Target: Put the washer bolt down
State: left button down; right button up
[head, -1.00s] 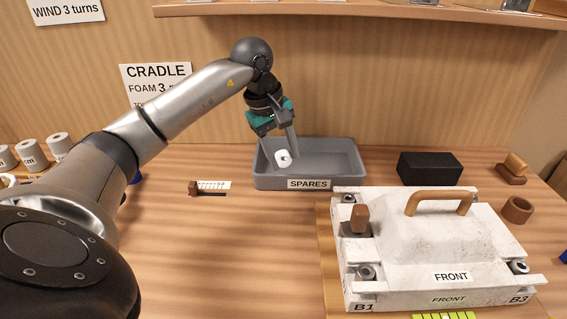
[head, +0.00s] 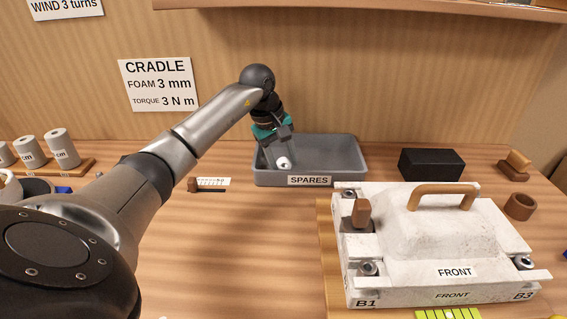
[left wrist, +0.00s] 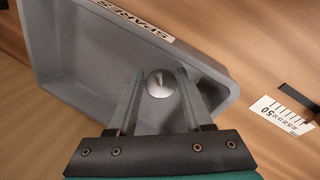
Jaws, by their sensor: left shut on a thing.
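My left gripper (head: 279,159) is shut on the washer bolt (head: 285,164), a small pale, round-headed piece. The gripper points down into the left part of the grey SPARES tray (head: 335,170). In the left wrist view, the washer bolt (left wrist: 160,84) sits between the two fingertips, over the grey tray floor (left wrist: 85,60). I cannot tell whether the bolt touches the floor. My right gripper is not in view.
A white case marked FRONT (head: 400,270) with a tan handle stands at the right front. A black block (head: 431,165) is right of the tray. White rolls (head: 62,148) stand at the left. A shelf (head: 370,12) overhangs the back.

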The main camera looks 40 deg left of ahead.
pick_arm(q)
jog(key=shift+a+f, duration=0.1)
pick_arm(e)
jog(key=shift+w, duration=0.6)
pick_arm(q)
jog(key=shift+c, duration=1.5)
grip_release()
jog(key=shift+f, duration=0.1)
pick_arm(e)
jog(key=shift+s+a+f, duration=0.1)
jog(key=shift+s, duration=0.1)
pick_arm(q)
jog(key=shift+r, duration=0.35)
jog(key=p+v, duration=0.1)
jog(key=v, duration=0.6)
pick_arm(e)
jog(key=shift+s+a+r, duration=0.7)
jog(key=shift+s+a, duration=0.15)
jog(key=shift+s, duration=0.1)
pick_arm(q)
jog(key=shift+r, duration=0.1)
